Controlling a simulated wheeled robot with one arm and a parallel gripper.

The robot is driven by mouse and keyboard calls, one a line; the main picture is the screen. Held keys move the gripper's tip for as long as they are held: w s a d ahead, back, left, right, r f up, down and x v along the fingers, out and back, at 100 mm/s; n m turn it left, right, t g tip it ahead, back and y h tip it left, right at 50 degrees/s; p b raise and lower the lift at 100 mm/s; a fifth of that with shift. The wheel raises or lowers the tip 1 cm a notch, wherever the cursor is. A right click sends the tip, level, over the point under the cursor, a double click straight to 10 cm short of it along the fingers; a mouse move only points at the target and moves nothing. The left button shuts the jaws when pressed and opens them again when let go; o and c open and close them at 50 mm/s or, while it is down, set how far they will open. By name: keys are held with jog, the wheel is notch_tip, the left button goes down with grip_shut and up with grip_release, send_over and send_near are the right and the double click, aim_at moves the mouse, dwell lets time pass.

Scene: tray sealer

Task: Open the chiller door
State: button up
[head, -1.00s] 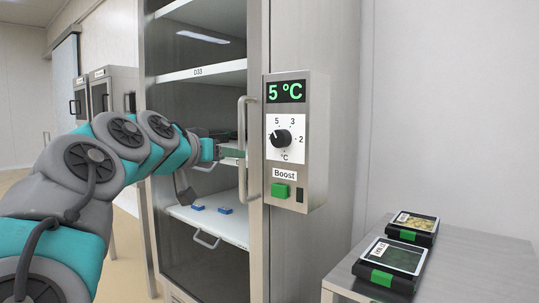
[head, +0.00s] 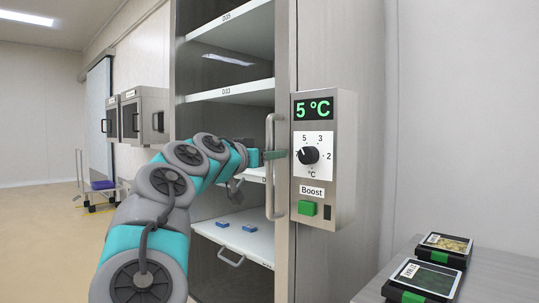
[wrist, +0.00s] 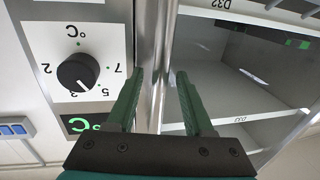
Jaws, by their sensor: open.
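The chiller (head: 283,80) is a tall steel cabinet with a glass-fronted door, and the door looks shut. Its vertical bar handle (head: 270,190) is on the right side of the door. My gripper (head: 275,155) is at the handle's middle height, reaching in from the left. In the wrist view my gripper (wrist: 157,72) is open, with one green finger on each side of a vertical steel bar, which appears to be the handle (wrist: 152,50). I cannot tell whether either finger touches it.
A control box (head: 323,160) with a 5 °C display, dial and green Boost button sits just right of the handle. Two packed trays (head: 425,275) lie on a steel table (head: 490,280) at lower right. Wall cabinets (head: 140,115) and a trolley (head: 98,195) stand at left.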

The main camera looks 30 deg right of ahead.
jog(key=shift+c, duration=0.2)
grip_shut()
dwell(1.3)
